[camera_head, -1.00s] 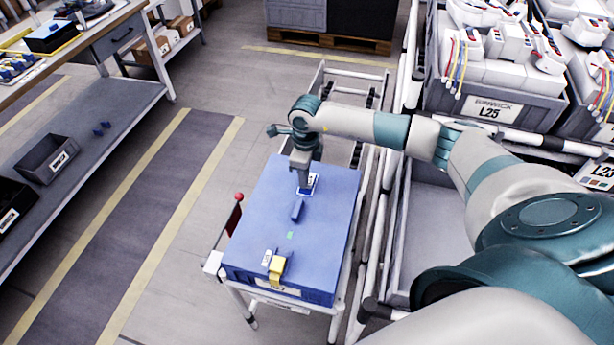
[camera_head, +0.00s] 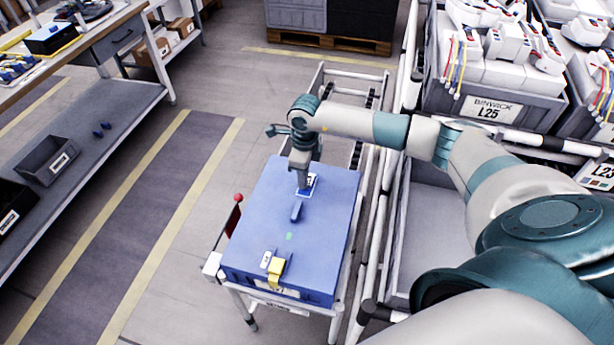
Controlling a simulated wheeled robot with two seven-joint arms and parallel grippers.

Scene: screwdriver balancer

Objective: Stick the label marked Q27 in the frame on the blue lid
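The blue lid (camera_head: 262,215) covers a box on a small cart in the middle of the view. A small white-bordered frame (camera_head: 313,181) shows on the lid towards its far end. My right gripper (camera_head: 303,187) points down at this frame and covers part of it. Its fingers are too small to tell whether they are open or shut or hold a label. I cannot tell whether they touch the lid. No marking Q27 is readable. A small white piece (camera_head: 266,259) lies beside a yellow block (camera_head: 276,271) at the lid's near edge. My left gripper is out of view.
A blue handle-like piece (camera_head: 296,211) and a small green mark (camera_head: 289,236) are on the lid. A red-knobbed lever (camera_head: 238,198) stands at the cart's left. A rack with grey bins (camera_head: 502,108) is on the right, a workbench (camera_head: 95,120) on the left. Striped floor between is free.

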